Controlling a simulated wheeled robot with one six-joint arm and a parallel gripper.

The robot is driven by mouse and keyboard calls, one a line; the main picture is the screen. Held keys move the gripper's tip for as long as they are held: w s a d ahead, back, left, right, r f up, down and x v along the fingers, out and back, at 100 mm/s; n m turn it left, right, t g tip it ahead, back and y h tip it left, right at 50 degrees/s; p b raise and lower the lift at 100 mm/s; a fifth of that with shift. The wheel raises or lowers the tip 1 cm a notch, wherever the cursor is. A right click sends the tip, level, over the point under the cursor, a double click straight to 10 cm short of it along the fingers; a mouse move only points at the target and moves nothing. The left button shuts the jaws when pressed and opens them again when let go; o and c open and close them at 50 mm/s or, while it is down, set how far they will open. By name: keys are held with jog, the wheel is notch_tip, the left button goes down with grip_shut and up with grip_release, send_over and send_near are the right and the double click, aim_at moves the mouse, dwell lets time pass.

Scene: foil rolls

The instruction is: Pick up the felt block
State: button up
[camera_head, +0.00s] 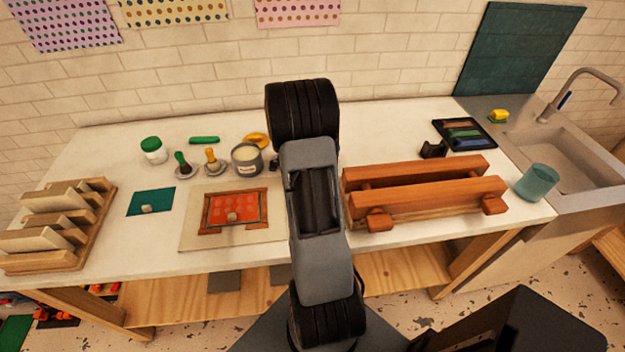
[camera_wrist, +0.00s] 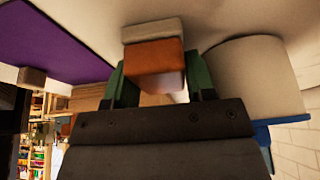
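In the wrist view, which looks upside down, a small orange block with a pale grey felt-like layer (camera_wrist: 153,55) sits between the two green fingers of my gripper (camera_wrist: 157,78). The fingers lie close against its two sides with no clear gap, so my gripper looks shut on it. The pale layer faces the white tabletop; I cannot tell whether it touches. In the head view my arm hides the gripper and this block.
A grey tin (camera_head: 247,160) stands left of my arm; a large pale cylinder (camera_wrist: 250,75) is close beside the gripper in the wrist view. A printing board (camera_head: 188,238) and a wooden press-like frame (camera_head: 425,185) flank the arm. A purple sheet (camera_wrist: 45,45) also shows.

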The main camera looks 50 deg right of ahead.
jog(key=c, duration=0.5)
jog(key=shift+r, duration=0.1)
jog(key=shift+r, duration=0.2)
notch_tip(320, 180, up, 2)
jog(key=shift+b, duration=0.8)
jog(key=s+a+r+b, duration=0.1)
jog(key=s+a+r, duration=0.2)
jog(key=s+a+r+b, duration=0.1)
jog(key=s+a+r, duration=0.2)
jog(key=s+r, duration=0.1)
jog(key=s+a+r+b, duration=0.1)
jog(key=s+a+r, duration=0.2)
jog(key=shift+s+r, duration=0.2)
jog(key=shift+s, duration=0.1)
